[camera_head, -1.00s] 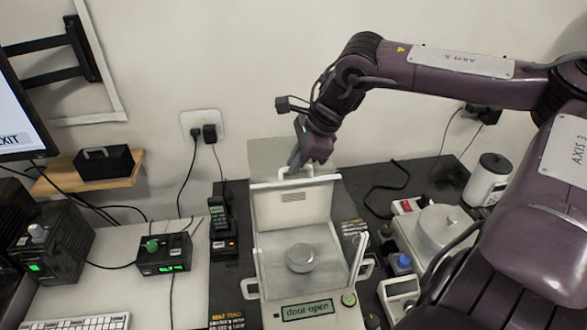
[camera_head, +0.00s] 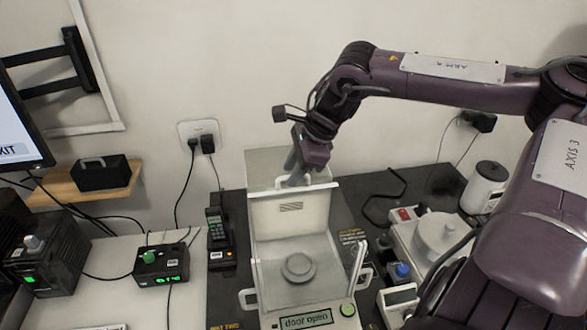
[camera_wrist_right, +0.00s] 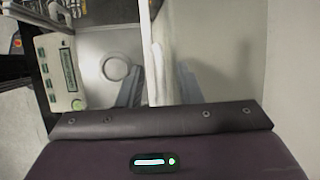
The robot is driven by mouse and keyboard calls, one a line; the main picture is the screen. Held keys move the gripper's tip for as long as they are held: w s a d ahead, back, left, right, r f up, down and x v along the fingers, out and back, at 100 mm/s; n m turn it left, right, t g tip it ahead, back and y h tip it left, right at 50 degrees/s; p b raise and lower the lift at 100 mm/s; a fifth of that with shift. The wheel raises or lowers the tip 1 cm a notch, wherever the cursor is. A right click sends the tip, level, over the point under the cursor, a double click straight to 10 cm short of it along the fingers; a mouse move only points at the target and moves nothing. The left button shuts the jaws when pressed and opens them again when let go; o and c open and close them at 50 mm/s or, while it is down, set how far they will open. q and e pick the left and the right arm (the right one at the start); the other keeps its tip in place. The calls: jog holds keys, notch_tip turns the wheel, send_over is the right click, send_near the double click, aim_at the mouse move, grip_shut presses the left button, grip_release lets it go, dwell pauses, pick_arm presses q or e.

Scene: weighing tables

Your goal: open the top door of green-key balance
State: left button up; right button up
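The green-key balance stands in the middle of the head view, with a round green key (camera_head: 348,310) beside its display (camera_head: 306,321), which reads "door open". Its chamber is uncovered from above, and the round pan (camera_head: 298,267) shows inside. The top door (camera_head: 262,168) is a pale pane reaching out behind the chamber's back wall. My right gripper (camera_head: 294,170) is at the door's handle by the top of that wall. In the right wrist view its two fingers (camera_wrist_right: 159,88) stand apart, on either side of a pale upright edge. My left gripper is out of view.
A wall stands close behind the balance. A black handset (camera_head: 219,238) lies to its left. A second weighing device (camera_head: 440,233) and a white cylinder (camera_head: 488,187) stand to the right. A small box with a green knob (camera_head: 160,265) is on the left table.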

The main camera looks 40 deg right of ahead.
jog(key=b+v, duration=0.2)
jog(key=v, duration=0.5)
jog(key=shift+s+r, duration=0.15)
jog(key=shift+r, duration=0.2)
